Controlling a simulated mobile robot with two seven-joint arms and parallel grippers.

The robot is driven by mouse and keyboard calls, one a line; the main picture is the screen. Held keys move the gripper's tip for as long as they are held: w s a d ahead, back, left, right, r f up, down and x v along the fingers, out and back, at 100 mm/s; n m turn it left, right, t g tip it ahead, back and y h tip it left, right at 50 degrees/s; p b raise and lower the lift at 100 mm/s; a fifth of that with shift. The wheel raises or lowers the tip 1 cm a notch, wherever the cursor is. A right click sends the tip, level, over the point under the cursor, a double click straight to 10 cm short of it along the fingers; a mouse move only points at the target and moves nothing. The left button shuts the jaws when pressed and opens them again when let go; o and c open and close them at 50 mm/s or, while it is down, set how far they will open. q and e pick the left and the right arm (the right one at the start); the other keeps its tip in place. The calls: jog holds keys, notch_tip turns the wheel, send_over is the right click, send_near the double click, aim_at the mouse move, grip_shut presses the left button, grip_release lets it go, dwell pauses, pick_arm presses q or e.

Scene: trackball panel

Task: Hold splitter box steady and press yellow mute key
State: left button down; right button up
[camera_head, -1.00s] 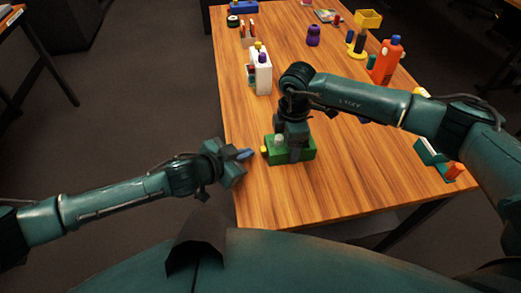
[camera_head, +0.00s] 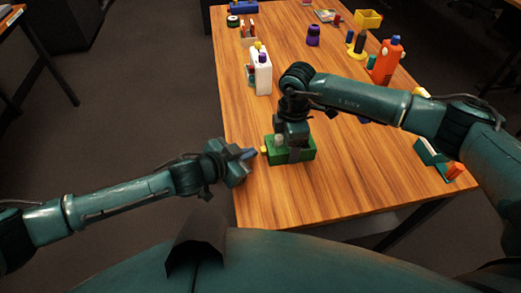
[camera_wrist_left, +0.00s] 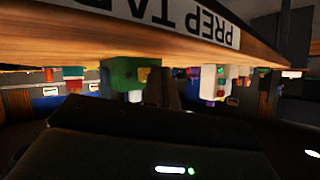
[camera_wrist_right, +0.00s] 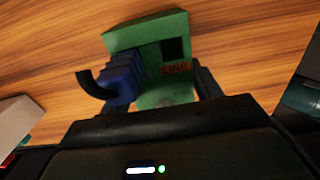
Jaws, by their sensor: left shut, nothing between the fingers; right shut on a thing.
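The green splitter box (camera_head: 308,150) sits near the left edge of the wooden table. Its small yellow mute key (camera_head: 264,150) sticks out of the side facing left. My right gripper (camera_head: 294,154) comes down from above and is shut on the box. The right wrist view shows the box (camera_wrist_right: 150,35) with a "LINE" label and a blue plug with a dark cable. My left gripper (camera_head: 251,154) is shut and empty, its tip just left of the key; I cannot tell whether they touch. The left wrist view, upside down, shows the box (camera_wrist_left: 122,73) and the key (camera_wrist_left: 143,74).
A white box-like bottle (camera_head: 262,73) stands farther back on the left. An orange bottle (camera_head: 385,62), a purple item (camera_head: 313,37) and a yellow container (camera_head: 369,19) stand farther back. The table (camera_head: 330,195) is bare in front of the splitter box.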

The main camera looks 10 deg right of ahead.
pick_arm(q)
jog(key=shift+d, duration=0.55)
dwell(0.6)
jog(key=shift+a, duration=0.95)
jog(key=a, duration=0.5)
dwell(0.9)
jog(key=s+a+r, duration=0.4)
jog(key=a+r, duration=0.1)
jog(key=r, duration=0.2)
jog(key=shift+s+a, duration=0.15)
jog(key=shift+a, duration=0.15)
dwell(0.4)
jog(key=shift+f, duration=0.1)
